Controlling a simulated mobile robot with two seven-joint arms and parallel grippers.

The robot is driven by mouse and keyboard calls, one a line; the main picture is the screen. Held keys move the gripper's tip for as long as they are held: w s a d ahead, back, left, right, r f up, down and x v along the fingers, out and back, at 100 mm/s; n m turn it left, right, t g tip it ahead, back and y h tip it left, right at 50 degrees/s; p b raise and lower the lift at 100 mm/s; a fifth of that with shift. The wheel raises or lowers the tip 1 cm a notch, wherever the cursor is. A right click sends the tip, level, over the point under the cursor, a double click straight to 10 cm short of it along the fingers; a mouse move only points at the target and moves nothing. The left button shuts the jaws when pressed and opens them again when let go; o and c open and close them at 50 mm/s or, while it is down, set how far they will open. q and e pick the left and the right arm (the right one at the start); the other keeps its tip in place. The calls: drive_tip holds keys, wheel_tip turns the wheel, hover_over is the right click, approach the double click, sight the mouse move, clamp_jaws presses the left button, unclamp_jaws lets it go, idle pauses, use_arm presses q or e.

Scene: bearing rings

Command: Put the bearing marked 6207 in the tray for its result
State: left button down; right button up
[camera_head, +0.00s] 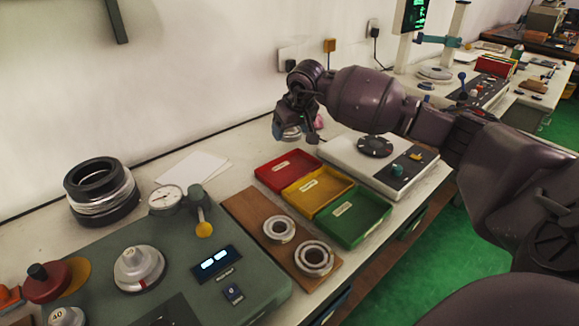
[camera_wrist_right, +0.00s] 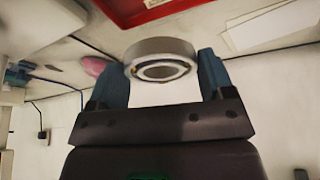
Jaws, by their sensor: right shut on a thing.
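My right gripper (camera_head: 288,124) is shut on a metal bearing ring (camera_wrist_right: 160,48), in the air behind the red tray near the wall. In the right wrist view the ring sits between the two blue fingers of the gripper (camera_wrist_right: 163,72). A red tray (camera_head: 272,184), a yellow tray (camera_head: 303,207) and a green tray (camera_head: 336,237) stand in a row on the bench, each with a small label too small to read. Two other bearings, a smaller one (camera_head: 268,229) and a larger one (camera_head: 302,262), lie on a brown board. I cannot read any 6207 mark. My left gripper is out of view.
A green tester (camera_head: 218,294) with dial gauge (camera_head: 166,198), knobs and lit display stands left of the brown board (camera_head: 240,208). A white device (camera_head: 338,153) with a dark disc is right of the trays. Stacked rings (camera_head: 104,205) and white paper (camera_head: 193,166) lie behind.

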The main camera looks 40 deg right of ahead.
hover_over(290, 172)
drive_tip(key=f, duration=0.7)
drive_tip(key=shift+s+a+f+b, duration=0.1)
drive_tip(key=shift+s+f+b, duration=0.15)
drive_tip(key=shift+s+b, duration=0.05)
drive_tip(key=shift+f, duration=2.3)
use_arm(q)
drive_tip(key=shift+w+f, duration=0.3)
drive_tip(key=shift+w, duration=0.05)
drive_tip(key=shift+b, duration=0.3)
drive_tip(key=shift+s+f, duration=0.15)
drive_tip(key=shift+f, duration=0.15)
use_arm(e)
drive_tip(key=shift+s+f, duration=0.1)
drive_tip(key=shift+f, duration=0.3)
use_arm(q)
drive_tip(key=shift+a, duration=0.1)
use_arm(e)
drive_tip(key=shift+f, duration=0.1)
